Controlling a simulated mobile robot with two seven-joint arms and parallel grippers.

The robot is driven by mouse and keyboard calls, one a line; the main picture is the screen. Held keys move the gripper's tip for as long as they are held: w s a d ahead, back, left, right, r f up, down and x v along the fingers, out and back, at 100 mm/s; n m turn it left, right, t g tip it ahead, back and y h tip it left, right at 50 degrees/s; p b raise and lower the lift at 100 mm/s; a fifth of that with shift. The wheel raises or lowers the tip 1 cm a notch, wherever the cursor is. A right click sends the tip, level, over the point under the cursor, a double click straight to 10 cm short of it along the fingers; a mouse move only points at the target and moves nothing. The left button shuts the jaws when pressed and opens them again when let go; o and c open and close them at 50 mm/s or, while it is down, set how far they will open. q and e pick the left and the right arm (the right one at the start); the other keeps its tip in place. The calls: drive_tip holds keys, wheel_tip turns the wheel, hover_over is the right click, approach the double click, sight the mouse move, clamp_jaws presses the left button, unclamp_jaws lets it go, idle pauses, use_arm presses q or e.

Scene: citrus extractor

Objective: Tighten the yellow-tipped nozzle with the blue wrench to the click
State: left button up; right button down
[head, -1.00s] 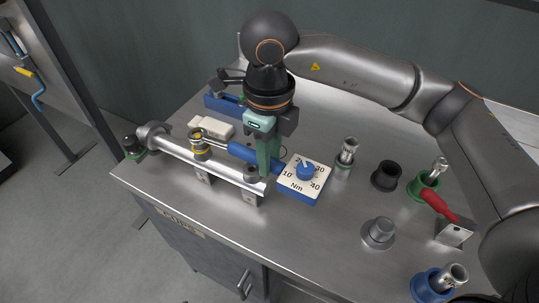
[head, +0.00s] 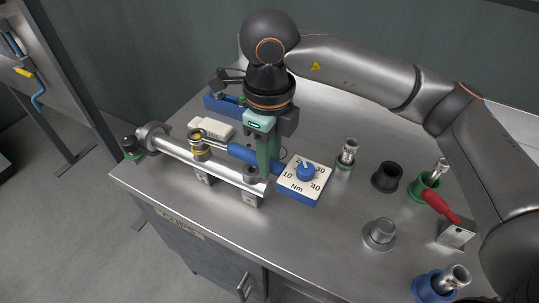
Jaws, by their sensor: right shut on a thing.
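My right gripper (head: 268,160) points down over the table and is shut on the blue handle of the blue wrench (head: 242,152). The wrench lies level, with its metal head at the yellow-tipped nozzle (head: 197,137) on the steel pipe. The head seems to be around the nozzle, but the exact fit is too small to tell. The steel pipe (head: 225,174) stands on brackets near the table's front left edge. My left gripper is not in view.
A blue-sided dial box (head: 300,188) marked Nm sits right of the gripper. A red-handled tool (head: 436,204) rests in a holder at right. Several cups and fittings, including a black cup (head: 387,177) and blue cup (head: 432,286), stand on the metal table (head: 315,240).

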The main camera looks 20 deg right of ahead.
drive_tip(key=shift+f+b, duration=0.95)
drive_tip(key=shift+f, duration=0.1)
idle(0.6)
drive_tip(key=c, duration=1.2)
unclamp_jaws()
drive_tip(key=shift+c, duration=0.2)
clamp_jaws()
drive_tip(key=shift+a, duration=0.1)
drive_tip(key=s+a+m, duration=0.4)
drive_tip(key=a+m, duration=0.2)
drive_tip(key=a, duration=0.2)
idle(1.1)
